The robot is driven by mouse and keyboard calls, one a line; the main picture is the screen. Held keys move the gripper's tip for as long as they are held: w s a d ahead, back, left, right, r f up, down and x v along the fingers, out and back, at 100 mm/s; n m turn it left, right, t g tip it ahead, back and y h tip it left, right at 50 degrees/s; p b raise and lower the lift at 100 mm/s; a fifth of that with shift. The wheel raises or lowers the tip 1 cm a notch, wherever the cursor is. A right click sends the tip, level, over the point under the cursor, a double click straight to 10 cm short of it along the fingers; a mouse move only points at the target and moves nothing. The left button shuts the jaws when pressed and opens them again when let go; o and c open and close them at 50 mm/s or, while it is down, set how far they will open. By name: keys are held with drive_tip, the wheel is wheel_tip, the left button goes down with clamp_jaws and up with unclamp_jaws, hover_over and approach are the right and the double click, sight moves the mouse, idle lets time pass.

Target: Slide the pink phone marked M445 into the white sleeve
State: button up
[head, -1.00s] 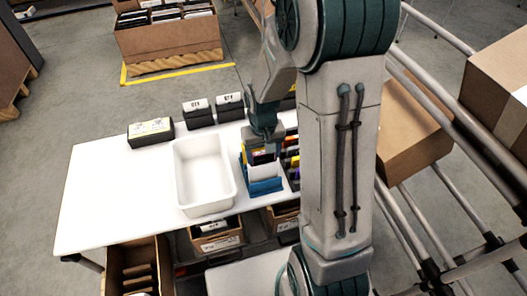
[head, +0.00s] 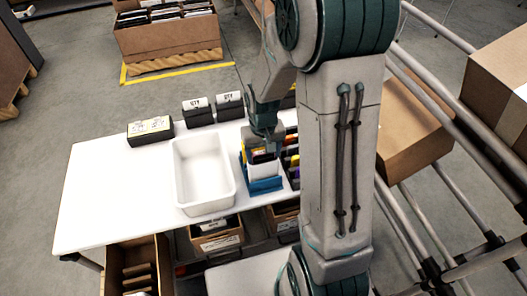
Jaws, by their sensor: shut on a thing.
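My gripper (head: 267,148) points down over a blue holder (head: 266,186) on the right part of the white table. It is shut on a thin item, mostly hidden by the fingers and too small to identify. A dark thin piece with orange beside it (head: 261,156) shows just below the fingers. A white upright piece (head: 262,171) stands in the blue holder in front of them; I cannot tell whether it is the white sleeve. No pink phone and no M445 mark can be made out.
An empty white bin (head: 205,202) stands left of the blue holder on the white table (head: 105,195). Several coloured thin items (head: 292,160) stand close to its right, partly behind my arm. Black boxes with labels (head: 150,130) line the back edge. The table's left part is clear.

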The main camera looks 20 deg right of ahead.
drive_tip(key=o, duration=1)
wheel_tip(320, 180, up, 14)
wheel_tip(320, 180, up, 7)
drive_tip(key=p, duration=0.5)
drive_tip(key=shift+p, duration=0.4)
